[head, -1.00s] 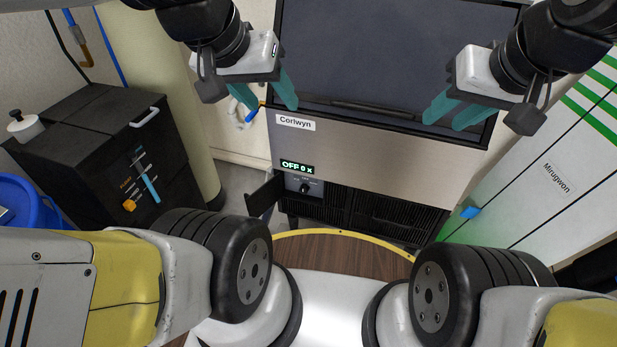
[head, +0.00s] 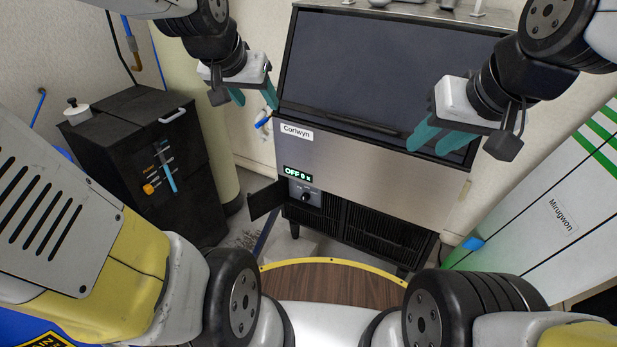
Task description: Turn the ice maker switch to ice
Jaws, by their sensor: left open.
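The ice maker (head: 370,178) stands ahead, with a dark front door, a steel lower panel and a "Corlwyn" label. Its small display (head: 298,174) reads "OFF" with small characters after it. The switch (head: 306,196) is a dark knob on a small panel below the display; its exact pointing is too small to tell. My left gripper (head: 255,98) is open and empty, up and to the left of the switch, by the machine's left edge. My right gripper (head: 437,142) is in front of the door's lower right part, apart from the switch, with teal fingers spread and nothing between them.
A small dark flap (head: 266,200) sticks out left of the switch. A black cabinet (head: 140,165) with a blue lever stands at left. A white and green cabinet (head: 550,220) labelled "Mirugwon" stands at right. Space before the lower panel is clear.

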